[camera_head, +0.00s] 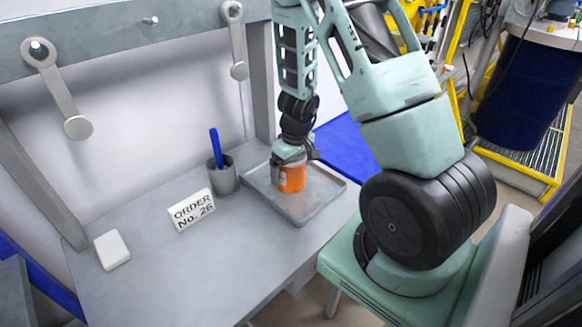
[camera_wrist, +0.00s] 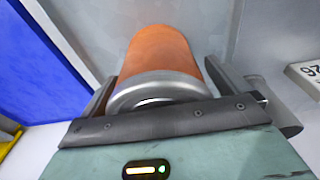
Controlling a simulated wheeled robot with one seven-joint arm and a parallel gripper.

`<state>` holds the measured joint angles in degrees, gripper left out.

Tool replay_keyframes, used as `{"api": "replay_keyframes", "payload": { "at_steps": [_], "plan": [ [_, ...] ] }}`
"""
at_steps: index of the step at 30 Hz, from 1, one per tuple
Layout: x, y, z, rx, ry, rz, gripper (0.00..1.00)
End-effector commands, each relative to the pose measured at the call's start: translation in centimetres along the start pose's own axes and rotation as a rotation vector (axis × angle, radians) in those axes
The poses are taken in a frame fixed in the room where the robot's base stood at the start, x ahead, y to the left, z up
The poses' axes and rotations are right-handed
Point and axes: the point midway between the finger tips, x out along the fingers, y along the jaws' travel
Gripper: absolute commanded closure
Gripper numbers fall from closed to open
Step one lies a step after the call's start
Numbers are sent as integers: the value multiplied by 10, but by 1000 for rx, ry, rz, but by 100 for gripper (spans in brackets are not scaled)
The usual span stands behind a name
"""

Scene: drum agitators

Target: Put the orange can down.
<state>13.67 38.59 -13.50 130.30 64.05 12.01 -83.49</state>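The orange can (camera_head: 292,179) stands upright at the left part of a shallow grey metal tray (camera_head: 304,213) on the bench, in the head view. Its base appears to be on or just above the tray floor; I cannot tell if it touches. My gripper (camera_head: 292,161) is above it with its fingers around the can's upper part. In the wrist view the orange can (camera_wrist: 160,58) with its silver end (camera_wrist: 160,88) sits between the two fingers of my gripper (camera_wrist: 170,95). The fingers appear closed against its sides.
A grey cup (camera_head: 224,180) with a blue pen (camera_head: 215,147) stands left of the tray. An "ORDER No. 26" sign (camera_head: 192,210) and a white block (camera_head: 112,249) are on the grey bench (camera_head: 190,285). The bench front is clear. A wall frame stands behind.

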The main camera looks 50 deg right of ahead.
Motion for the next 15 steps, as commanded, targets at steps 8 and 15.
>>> {"api": "replay_keyframes", "payload": {
  "at_steps": [8,15],
  "plan": [
    [-10,0,-1,-2,1,1,0],
    [-59,0,-2,-4,4,2,0]
  ]
}}
